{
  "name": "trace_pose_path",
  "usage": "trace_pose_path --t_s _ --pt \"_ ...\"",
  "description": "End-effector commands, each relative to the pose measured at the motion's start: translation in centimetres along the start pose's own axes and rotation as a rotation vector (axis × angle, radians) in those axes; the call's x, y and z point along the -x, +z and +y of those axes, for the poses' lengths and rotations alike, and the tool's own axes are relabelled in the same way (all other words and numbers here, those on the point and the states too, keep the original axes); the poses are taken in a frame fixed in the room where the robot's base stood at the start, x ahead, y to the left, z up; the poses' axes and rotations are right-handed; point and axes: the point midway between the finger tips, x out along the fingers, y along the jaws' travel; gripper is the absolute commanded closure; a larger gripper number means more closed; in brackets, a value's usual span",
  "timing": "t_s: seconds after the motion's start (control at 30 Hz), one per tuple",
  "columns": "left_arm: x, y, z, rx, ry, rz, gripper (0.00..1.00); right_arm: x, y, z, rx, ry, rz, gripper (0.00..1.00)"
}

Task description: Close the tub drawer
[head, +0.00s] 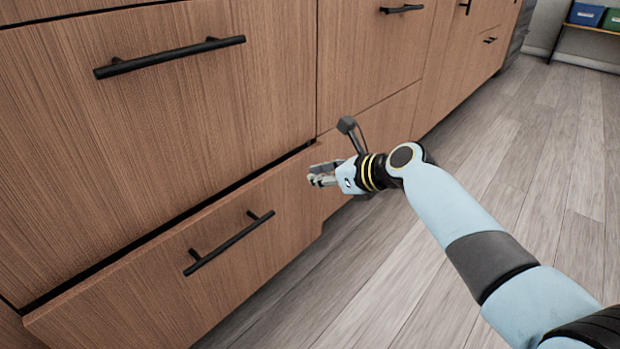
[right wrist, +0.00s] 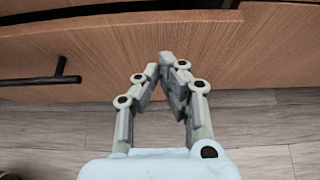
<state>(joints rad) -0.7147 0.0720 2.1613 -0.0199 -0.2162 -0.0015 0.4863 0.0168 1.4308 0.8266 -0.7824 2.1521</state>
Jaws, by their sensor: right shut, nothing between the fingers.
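The tub drawer (head: 130,290) is the low wooden drawer at the bottom left of the head view. It stands slightly out, with a dark gap along its top edge. Its black bar handle (head: 229,243) is on its front. In the right wrist view the drawer front (right wrist: 110,50) fills the upper part, with the handle (right wrist: 45,79) at left. My right gripper (head: 316,180) is by the drawer's right end, fingers pointing at the wood. Its fingertips (right wrist: 168,60) meet, with nothing between them. I cannot tell whether they touch the drawer. My left gripper is not in view.
A larger drawer front with a black handle (head: 170,56) is above the tub drawer. More wooden cabinet fronts (head: 375,60) run to the right. The grey plank floor (head: 530,150) is clear. Blue and green bins (head: 588,14) sit on a far shelf.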

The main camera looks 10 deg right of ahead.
Motion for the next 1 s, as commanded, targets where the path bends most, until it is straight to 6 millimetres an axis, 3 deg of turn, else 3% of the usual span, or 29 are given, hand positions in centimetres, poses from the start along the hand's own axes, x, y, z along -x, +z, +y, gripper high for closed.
trace_pose_path --t_s 0.07,0.43,0.8,1.0 --pt "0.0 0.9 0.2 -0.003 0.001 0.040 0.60 -0.9 0.0 0.1 -0.001 0.002 0.002 1.00" --pt "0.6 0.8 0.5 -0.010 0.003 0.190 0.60 -2.2 1.2 0.0 -0.001 0.000 0.002 1.00" --pt "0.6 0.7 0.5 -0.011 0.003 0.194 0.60 -2.4 1.4 0.0 0.000 -0.001 0.001 1.00" --pt "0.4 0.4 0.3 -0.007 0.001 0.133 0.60 -4.5 3.0 -0.1 -0.002 0.000 -0.002 1.00"
